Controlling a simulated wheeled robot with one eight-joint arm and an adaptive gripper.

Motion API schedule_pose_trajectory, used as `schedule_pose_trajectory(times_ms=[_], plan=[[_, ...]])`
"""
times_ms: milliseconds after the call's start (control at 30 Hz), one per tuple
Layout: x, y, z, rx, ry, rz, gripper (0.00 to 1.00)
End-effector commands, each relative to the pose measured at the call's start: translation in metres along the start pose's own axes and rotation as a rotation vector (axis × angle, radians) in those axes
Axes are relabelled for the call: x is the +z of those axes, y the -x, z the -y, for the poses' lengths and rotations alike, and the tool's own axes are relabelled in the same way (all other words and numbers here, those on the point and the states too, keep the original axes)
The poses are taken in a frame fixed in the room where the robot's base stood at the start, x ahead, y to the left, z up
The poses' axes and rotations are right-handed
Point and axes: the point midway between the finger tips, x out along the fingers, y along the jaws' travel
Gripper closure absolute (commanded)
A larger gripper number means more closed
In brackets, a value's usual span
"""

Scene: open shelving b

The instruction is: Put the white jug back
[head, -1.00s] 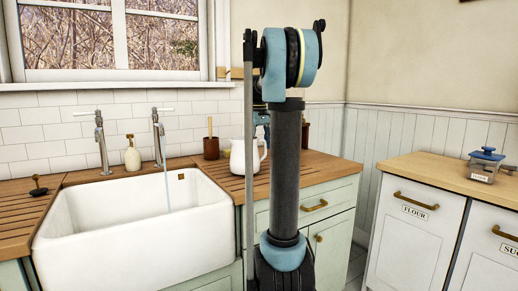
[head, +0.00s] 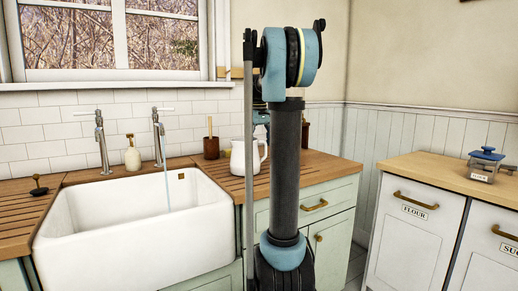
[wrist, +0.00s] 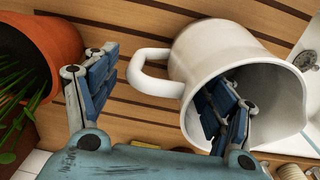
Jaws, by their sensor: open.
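The white jug (head: 238,158) stands on the wooden counter right of the sink in the head view, partly hidden by my arm. In the wrist view the jug (wrist: 220,50) shows its open mouth and its handle. My gripper (wrist: 160,70) is open, with one finger inside the jug's mouth and the other outside beyond the handle. The handle and the jug wall lie between the fingers. I cannot tell whether either finger touches the jug. In the head view my gripper is mostly hidden behind my arm.
A terracotta pot with a green plant (wrist: 40,60) sits close to the outer finger. A brown pot (head: 211,148) stands left of the jug, by the tiled wall. The white sink (head: 140,225) with running water lies further left. A glass jar (head: 485,165) stands on the right counter.

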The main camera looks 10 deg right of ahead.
Motion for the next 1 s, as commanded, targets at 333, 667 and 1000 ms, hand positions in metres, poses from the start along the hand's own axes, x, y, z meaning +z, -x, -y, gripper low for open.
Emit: schedule_pose_trajectory(times_ms=[333, 667, 1000], plan=[[0.000, 0.060, 0.000, 0.000, 0.000, 0.000, 0.24], [0.000, 0.104, 0.000, 0.000, 0.000, 0.000, 0.24], [0.000, 0.113, 0.000, 0.000, 0.000, 0.000, 0.24]])
